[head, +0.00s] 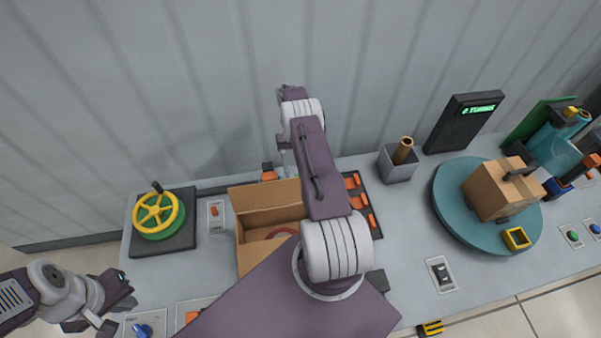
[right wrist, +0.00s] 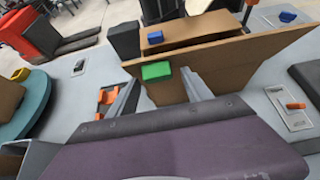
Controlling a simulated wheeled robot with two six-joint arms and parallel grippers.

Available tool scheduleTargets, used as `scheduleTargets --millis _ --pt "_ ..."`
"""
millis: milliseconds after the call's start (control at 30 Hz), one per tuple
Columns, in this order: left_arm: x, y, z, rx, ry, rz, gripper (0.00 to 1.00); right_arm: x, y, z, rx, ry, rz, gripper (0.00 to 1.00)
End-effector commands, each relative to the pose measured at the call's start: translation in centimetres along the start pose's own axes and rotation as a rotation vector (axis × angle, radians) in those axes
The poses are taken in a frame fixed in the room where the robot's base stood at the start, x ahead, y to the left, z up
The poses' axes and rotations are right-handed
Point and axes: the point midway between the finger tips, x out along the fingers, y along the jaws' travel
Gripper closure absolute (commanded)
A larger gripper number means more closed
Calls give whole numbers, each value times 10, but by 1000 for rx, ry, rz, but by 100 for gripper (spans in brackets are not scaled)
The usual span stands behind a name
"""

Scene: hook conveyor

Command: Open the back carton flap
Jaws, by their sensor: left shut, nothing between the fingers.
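The brown carton (head: 242,257) stands open-topped on the bench in the head view, with a red ring (head: 283,232) inside. Its back flap (head: 262,197) is a flat panel along the rear side; my right arm covers part of the carton. My left gripper (head: 116,304) is shut and empty at the bench's left front.
A yellow handwheel (head: 158,212) stands left of the carton. A grey bin (head: 398,165) and a teal turntable (head: 450,205) with a closed box (head: 490,192) are at right. A corrugated wall (head: 180,90) closes off the back.

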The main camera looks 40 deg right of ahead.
Motion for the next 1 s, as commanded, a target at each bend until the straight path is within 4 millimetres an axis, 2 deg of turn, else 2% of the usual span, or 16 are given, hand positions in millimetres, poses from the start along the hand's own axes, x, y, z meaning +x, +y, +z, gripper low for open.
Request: scheduleTargets --millis 167,267,433,500,733,1000 --pt "-3 0 0 0 0 0 100 -2 0 4 0 0 0 42" --pt "-10 0 -1 0 0 0 100 -9 0 14 0 1 0 42" --pt "-40 1 -4 0 0 0 100 -26 0 44 0 0 0 42" --pt "-29 1 -3 0 1 0 100 -19 5 42 1 -1 -2 42" --pt "-25 0 -2 0 0 0 100 -10 21 62 2 0 -2 42" --pt "-12 0 -1 0 0 0 100 5 50 98 2 2 -2 42"
